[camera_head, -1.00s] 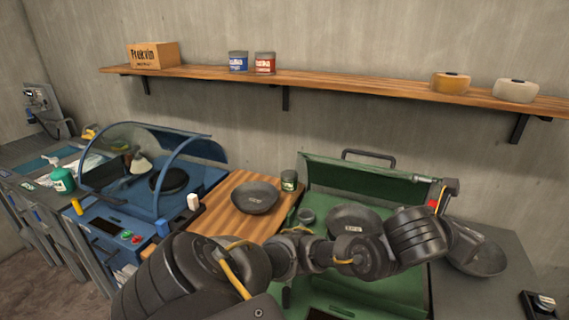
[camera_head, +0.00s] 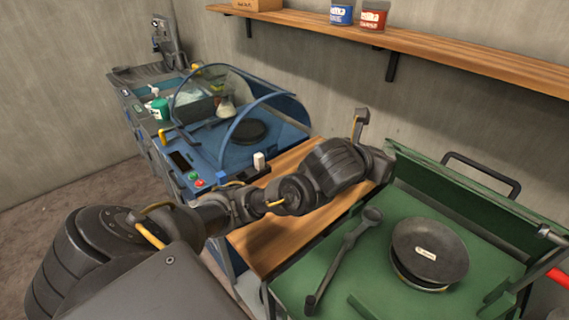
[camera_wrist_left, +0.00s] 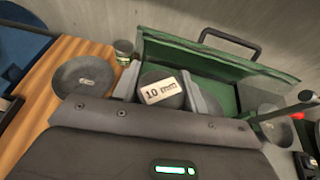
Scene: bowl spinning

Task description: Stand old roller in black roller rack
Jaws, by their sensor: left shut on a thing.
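The left wrist view shows my left gripper (camera_wrist_left: 165,95) with its two grey fingers shut on a dark round roller (camera_wrist_left: 162,76). A pale label reading "10 mm" faces the camera. The roller is held up in front of the green machine (camera_wrist_left: 215,68). In the head view my left arm crosses from the lower left over the wooden board, and the roller cannot be made out there. A black item (camera_wrist_left: 306,163) at the lower right edge of the wrist view may be the roller rack, but it is cut off. My right gripper is not in view.
The green machine (camera_head: 325,270) holds a dark bowl (camera_head: 430,250) and a grey lever (camera_head: 345,252). A blue spinning machine (camera_head: 205,150) with a clear hood stands left of the wooden board (camera_head: 262,245). Another bowl (camera_wrist_left: 85,76) rests on the board. A shelf (camera_head: 450,55) runs above.

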